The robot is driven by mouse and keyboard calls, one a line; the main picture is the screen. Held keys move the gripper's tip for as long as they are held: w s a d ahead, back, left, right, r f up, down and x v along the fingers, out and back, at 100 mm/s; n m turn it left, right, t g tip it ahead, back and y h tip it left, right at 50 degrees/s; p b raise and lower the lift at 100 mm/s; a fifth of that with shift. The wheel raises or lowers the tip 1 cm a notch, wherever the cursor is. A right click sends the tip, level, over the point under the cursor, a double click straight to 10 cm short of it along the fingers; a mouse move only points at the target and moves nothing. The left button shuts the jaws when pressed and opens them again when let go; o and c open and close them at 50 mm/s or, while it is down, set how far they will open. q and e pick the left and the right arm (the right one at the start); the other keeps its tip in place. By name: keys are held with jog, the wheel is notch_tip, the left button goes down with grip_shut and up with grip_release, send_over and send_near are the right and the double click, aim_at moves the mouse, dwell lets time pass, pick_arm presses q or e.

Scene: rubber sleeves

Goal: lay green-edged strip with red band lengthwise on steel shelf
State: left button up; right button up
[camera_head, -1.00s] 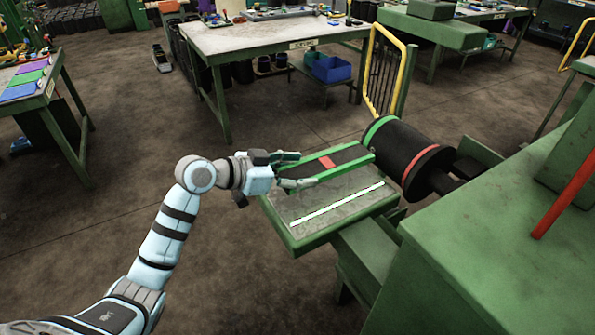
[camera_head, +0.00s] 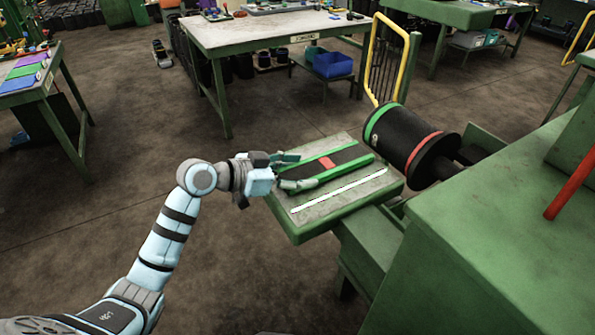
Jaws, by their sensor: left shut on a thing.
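The black strip with green edges (camera_head: 345,156) has a red band (camera_head: 328,163) across its middle. It lies flat along the steel shelf (camera_head: 318,209), roughly parallel to the white line (camera_head: 340,190). It appears to be on or very close to the shelf surface; I cannot tell if it touches all along. My left gripper (camera_head: 302,172) is shut on the strip's near-left end, with a finger beside each green edge. The fingers and palm hide that end. My right gripper is not in view.
A black drum with green and red bands (camera_head: 400,140) stands just beyond the shelf's right end. A large green machine body (camera_head: 480,255) fills the right. A yellow-framed rack (camera_head: 388,70) and a workbench (camera_head: 260,38) stand behind.

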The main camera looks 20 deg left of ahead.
pick_arm(q)
jog(key=shift+f, duration=0.15)
jog(key=o, duration=1.2)
jog(key=shift+s, duration=0.1)
jog(key=shift+o, duration=0.2)
jog(key=shift+a, duration=0.1)
jog(key=shift+s+a, duration=0.25)
jog(key=shift+a, duration=0.05)
jog(key=v, duration=1.1)
jog(key=shift+d+r, duration=0.2)
jog(key=shift+r, duration=0.05)
